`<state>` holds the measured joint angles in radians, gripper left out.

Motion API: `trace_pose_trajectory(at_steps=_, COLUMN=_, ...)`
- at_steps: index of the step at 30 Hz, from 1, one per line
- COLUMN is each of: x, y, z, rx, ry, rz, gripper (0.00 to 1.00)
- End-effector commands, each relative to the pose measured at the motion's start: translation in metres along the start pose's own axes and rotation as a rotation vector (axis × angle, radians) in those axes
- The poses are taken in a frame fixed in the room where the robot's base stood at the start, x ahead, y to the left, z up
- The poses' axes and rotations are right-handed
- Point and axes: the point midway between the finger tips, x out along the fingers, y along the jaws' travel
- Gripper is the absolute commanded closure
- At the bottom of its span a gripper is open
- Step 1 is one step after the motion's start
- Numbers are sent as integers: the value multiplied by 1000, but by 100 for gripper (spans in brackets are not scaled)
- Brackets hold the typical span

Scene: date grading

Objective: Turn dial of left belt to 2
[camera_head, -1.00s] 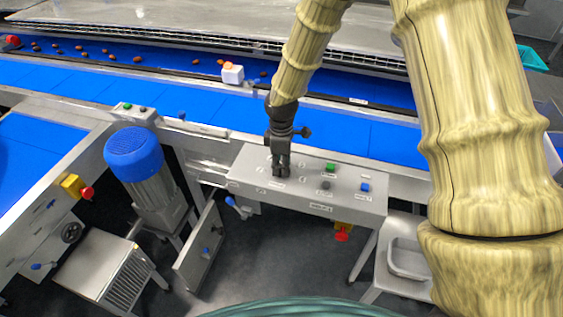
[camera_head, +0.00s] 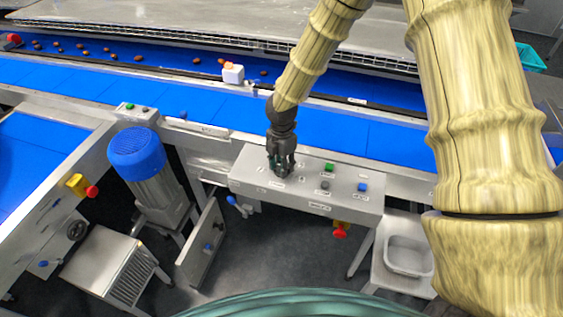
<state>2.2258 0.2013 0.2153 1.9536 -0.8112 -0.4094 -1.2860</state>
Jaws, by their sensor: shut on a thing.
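My gripper (camera_head: 281,170) points down onto the left part of the grey control panel (camera_head: 343,196). It is shut on the dial there, which it mostly hides. The number the dial points to cannot be read; the small labels around it are too small. A green button (camera_head: 329,168), a dark grey button (camera_head: 325,184) and a blue button (camera_head: 362,187) sit on the panel to the right of my gripper. The blue belt (camera_head: 215,108) runs behind the panel.
A red emergency knob (camera_head: 339,233) hangs below the panel's right front. A lever with a blue knob (camera_head: 231,200) sticks out at the panel's left end. A blue motor (camera_head: 137,155) stands farther left. A metal tray (camera_head: 408,241) lies at the right.

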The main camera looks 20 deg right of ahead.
Motion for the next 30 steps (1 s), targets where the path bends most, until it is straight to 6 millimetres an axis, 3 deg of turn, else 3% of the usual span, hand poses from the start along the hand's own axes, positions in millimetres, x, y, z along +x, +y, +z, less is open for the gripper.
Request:
trace_pose_trajectory(at_steps=9, x=-1, y=0, z=1, rx=-104, ry=-1, rz=1, gripper=89)
trace_pose_trajectory(at_steps=24, x=0, y=0, z=1, rx=-120, ry=-1, rz=1, gripper=89)
trace_pose_trajectory(at_steps=25, x=0, y=0, z=1, rx=-120, ry=-1, rz=1, gripper=62)
trace_pose_trajectory(at_steps=28, x=0, y=0, z=0, rx=-120, ry=-1, rz=1, gripper=44)
trace_pose_trajectory(at_steps=30, x=0, y=0, z=0, rx=-120, ry=0, rz=1, gripper=44)
